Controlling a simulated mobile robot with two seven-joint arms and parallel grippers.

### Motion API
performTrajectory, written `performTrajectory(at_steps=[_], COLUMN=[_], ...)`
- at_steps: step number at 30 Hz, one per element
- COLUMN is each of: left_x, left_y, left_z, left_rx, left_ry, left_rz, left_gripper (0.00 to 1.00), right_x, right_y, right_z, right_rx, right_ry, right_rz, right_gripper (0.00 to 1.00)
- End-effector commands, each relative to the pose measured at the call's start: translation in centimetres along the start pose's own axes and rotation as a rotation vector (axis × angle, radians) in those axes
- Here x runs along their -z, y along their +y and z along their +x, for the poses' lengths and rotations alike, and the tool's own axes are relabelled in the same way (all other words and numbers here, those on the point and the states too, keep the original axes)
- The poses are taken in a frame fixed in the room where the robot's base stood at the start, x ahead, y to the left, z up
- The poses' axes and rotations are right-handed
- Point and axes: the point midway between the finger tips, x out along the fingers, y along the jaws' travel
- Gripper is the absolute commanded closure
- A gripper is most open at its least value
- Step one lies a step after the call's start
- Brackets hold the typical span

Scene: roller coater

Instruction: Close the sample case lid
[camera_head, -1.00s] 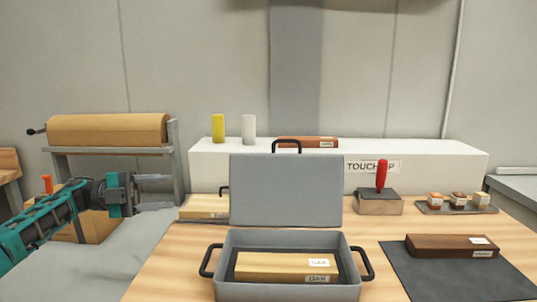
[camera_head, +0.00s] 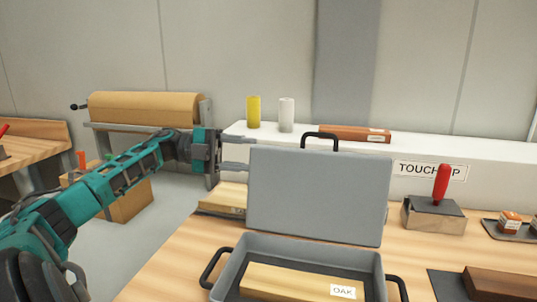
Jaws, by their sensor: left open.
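The grey sample case (camera_head: 308,249) stands on the wooden table in the lower middle. Its lid (camera_head: 318,195) is up, roughly upright at the back, with a black handle (camera_head: 320,136) on its top edge. A light wood block labelled OAK (camera_head: 285,281) lies inside the case. My left gripper (camera_head: 236,153) comes in from the left at about the height of the lid's top. Its fingers are apart and point right, left of the lid's upper left corner, with nothing between them. My right gripper is not in view.
A white TOUCH-UP shelf (camera_head: 412,155) runs behind the case, bearing yellow and white cylinders and a reddish board. A pale wood piece (camera_head: 222,199) lies left of the lid. A red-handled block (camera_head: 434,216) and a dark board (camera_head: 500,283) are on the right.

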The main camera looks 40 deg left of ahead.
Motion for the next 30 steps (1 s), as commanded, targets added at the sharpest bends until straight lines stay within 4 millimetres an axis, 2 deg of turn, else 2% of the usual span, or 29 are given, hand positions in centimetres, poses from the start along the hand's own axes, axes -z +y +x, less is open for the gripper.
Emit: performTrajectory(at_steps=[3, 9, 21, 30], left_x=[0.1, 0.1, 0.0, 0.0], left_y=[-0.1, -0.1, 0.0, 0.0], left_z=[2.4, 4.8, 5.5, 5.5], left_rx=[0.003, 0.002, 0.001, 0.001], left_ry=[0.003, 0.001, 0.0, 0.0], left_rz=[0.002, 0.001, 0.0, 0.0], left_gripper=[0.51, 0.51, 0.51, 0.8], right_x=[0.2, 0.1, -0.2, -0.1], right_y=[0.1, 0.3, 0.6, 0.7], right_z=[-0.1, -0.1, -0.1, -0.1], right_rx=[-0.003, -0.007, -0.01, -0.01], right_ry=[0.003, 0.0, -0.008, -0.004], right_rz=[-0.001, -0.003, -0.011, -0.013], right_gripper=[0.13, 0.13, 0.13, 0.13])
